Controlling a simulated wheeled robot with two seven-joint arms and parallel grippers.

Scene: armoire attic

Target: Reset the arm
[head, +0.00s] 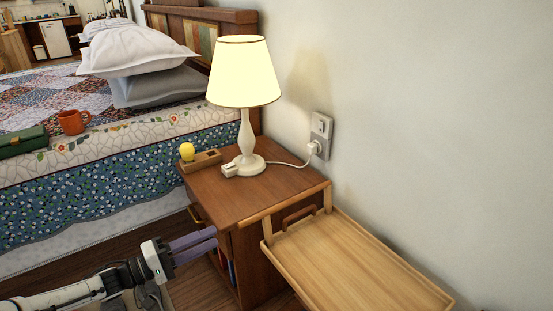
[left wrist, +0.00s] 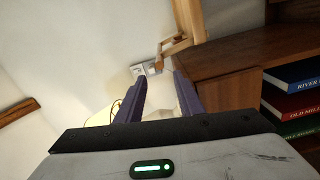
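My left gripper (head: 214,238) comes in from the lower left, in front of the nightstand's front side. Its two purple fingers stand apart with a gap between them, as the left wrist view (left wrist: 156,92) shows. I see nothing held between them; a pale shape shows in the gap, apparently background. My right gripper is in neither view.
A wooden nightstand (head: 224,198) carries a lit lamp (head: 244,72) and a small wooden holder with a yellow bulb (head: 187,152). A wooden tray (head: 360,265) lies to its right. Books (left wrist: 293,103) sit in the nightstand's shelf. A bed with an orange mug (head: 72,122) is left.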

